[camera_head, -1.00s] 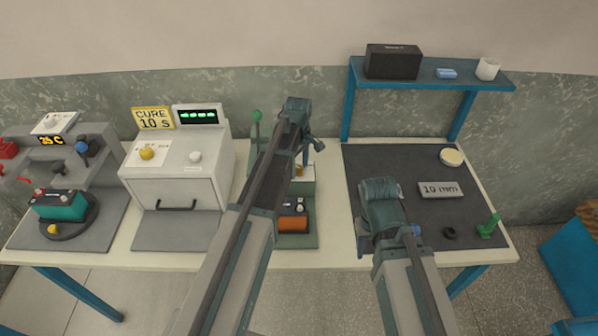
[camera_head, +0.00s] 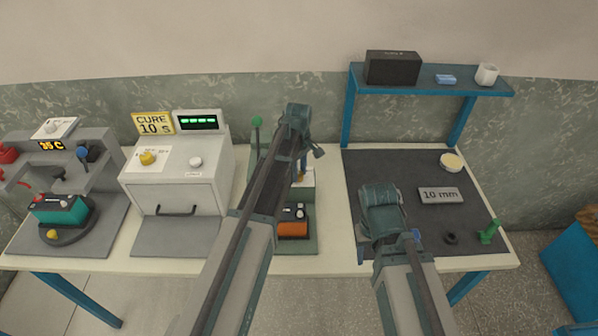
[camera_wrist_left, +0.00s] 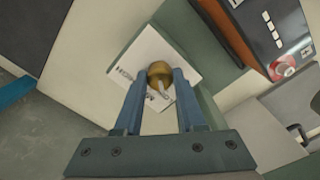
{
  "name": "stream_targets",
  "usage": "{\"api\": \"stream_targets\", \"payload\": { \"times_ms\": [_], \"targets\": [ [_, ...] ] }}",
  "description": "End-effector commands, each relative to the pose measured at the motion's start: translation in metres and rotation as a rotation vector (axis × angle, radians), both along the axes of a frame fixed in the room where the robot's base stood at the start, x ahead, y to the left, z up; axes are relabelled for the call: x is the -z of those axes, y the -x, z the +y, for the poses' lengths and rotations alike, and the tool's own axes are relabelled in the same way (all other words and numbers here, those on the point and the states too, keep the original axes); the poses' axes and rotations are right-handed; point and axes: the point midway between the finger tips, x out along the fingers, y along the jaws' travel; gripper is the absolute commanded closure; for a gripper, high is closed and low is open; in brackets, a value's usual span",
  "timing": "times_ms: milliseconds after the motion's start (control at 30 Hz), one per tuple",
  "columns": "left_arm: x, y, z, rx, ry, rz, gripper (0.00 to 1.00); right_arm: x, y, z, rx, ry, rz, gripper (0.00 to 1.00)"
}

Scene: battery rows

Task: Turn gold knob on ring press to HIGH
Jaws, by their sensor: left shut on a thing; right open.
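The gold knob (camera_wrist_left: 159,72) sits on a white plate (camera_wrist_left: 150,50) with small printed marks, in the left wrist view. My left gripper (camera_wrist_left: 161,88) has its two blue fingers on either side of the knob and is shut on it. A light pointer mark shows on the knob, but the printed words are too small to read. In the head view, my left gripper (camera_head: 301,172) is at the white block of the ring press (camera_head: 308,187), and my arm hides much of the press. My right gripper (camera_head: 389,246) is open over the dark mat, its fingers partly hidden.
The white cure oven (camera_head: 180,187) stands left of the press, with another gold knob (camera_head: 148,158). A dark mat (camera_head: 400,170) at right holds a "10 mm" block (camera_head: 440,195) and a green piece (camera_head: 489,232). A blue shelf (camera_head: 430,78) stands behind the mat.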

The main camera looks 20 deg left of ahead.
Motion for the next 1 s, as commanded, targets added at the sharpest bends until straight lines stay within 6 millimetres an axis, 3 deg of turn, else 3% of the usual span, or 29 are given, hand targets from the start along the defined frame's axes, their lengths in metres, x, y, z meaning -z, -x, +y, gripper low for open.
{"api": "stream_targets", "payload": {
  "times_ms": [267,1000],
  "targets": [
    [0.0001,-0.0002,0.0001,0.182,0.001,-0.001,1.0,0.0001,0.0,0.0,0.0,0.0,0.0,0.5],
    [0.0,-0.0003,0.0003,0.885,0.001,0.0,1.0,0.0,0.0,0.0,0.0,0.0,0.0,0.5]
  ]
}}
